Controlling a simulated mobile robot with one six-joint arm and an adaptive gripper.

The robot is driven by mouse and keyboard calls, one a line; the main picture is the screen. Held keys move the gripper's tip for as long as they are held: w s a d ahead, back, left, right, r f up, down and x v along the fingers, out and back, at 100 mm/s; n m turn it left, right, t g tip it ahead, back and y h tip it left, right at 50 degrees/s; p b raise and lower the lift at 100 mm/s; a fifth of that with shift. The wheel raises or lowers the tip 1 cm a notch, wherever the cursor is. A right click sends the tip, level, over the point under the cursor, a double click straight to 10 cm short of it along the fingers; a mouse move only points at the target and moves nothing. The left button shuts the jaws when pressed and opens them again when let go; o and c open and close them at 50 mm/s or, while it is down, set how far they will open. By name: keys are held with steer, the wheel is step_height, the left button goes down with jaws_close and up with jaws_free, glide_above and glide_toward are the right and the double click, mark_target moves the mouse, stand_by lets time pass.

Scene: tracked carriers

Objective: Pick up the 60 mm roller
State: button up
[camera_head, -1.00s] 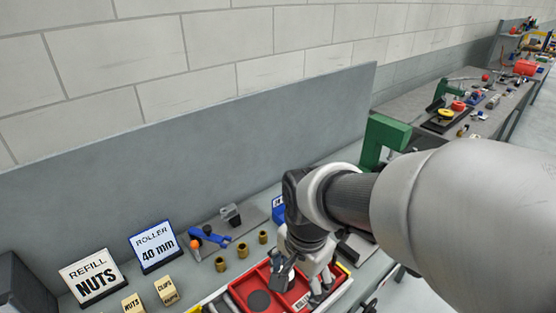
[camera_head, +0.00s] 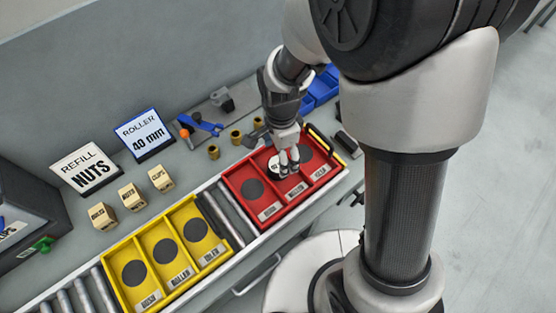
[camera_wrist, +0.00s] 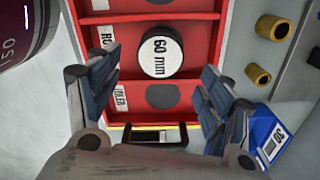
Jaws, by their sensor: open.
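The 60 mm roller (camera_wrist: 161,53) is a dark disc with a white top reading "60 mm". It stands in the middle compartment of the red tray (camera_wrist: 212,20). In the head view the roller (camera_head: 273,167) is partly hidden by my gripper (camera_head: 288,163), which is over that compartment. In the wrist view my gripper (camera_wrist: 157,68) is open and empty. Its two fingers are apart, one to each side below the roller; I cannot tell whether either touches anything.
A yellow tray (camera_head: 147,237) with empty marked compartments sits left of the red one on the conveyor. Brass bushes (camera_head: 213,152), wooden blocks (camera_head: 131,196), a "ROLLER 40 mm" sign (camera_head: 144,134) and a "REFILL NUTS" sign (camera_head: 87,168) stand behind. A blue box (camera_wrist: 269,133) is near the right finger.

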steer(key=f, duration=0.2)
steer(key=f+b, duration=0.1)
steer(key=f, duration=0.1)
steer(key=f+b, duration=0.1)
steer(key=f, duration=0.1)
steer(key=shift+s+a, duration=0.15)
steer(key=shift+a, duration=0.1)
steer(key=shift+r, duration=0.1)
steer(key=shift+c, duration=0.4)
steer(key=c, duration=1.3)
